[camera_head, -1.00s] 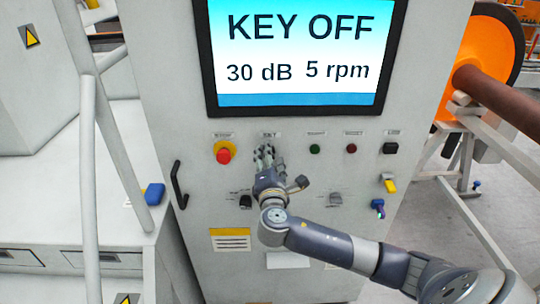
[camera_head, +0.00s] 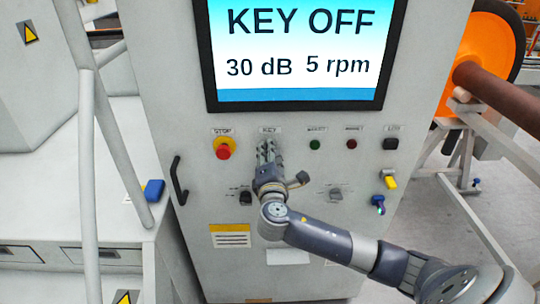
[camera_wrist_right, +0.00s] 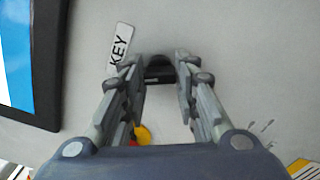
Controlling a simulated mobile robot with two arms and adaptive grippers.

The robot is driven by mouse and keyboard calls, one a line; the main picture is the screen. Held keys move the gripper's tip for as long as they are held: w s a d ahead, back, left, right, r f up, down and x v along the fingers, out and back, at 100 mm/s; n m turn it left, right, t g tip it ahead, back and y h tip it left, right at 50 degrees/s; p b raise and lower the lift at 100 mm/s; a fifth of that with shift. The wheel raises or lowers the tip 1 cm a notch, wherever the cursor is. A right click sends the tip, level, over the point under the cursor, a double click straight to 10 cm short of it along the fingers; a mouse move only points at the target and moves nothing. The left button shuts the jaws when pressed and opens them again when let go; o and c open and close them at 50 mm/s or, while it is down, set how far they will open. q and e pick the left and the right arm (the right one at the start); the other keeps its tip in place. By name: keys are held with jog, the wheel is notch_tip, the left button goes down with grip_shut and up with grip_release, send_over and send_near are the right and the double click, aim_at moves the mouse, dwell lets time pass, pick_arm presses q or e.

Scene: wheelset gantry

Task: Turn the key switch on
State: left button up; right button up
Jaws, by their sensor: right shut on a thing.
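The key switch (camera_wrist_right: 159,70) is a small black part on the grey cabinet front, below the KEY label (camera_head: 269,131). In the head view my right gripper (camera_head: 266,147) covers it. In the right wrist view my right gripper (camera_wrist_right: 160,72) has its two fingers on either side of the black switch, shut on it. The tilted KEY label also shows there (camera_wrist_right: 121,44). The screen (camera_head: 297,50) above reads KEY OFF, 30 dB and 5 rpm. My left gripper is not in view.
A red stop button (camera_head: 223,148) sits left of the switch. A green button (camera_head: 315,146), a red button (camera_head: 351,144) and a black switch (camera_head: 390,144) sit to the right. Two lower knobs flank my arm. A black handle (camera_head: 179,181) is at the cabinet's left edge.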

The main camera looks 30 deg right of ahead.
jog(key=shift+m+b, duration=3.5)
jog(key=shift+m, duration=1.9)
jog(key=o, duration=1.1)
jog(key=shift+c, duration=0.2)
jog(key=v, duration=1.2)
jog(key=shift+f, duration=0.1)
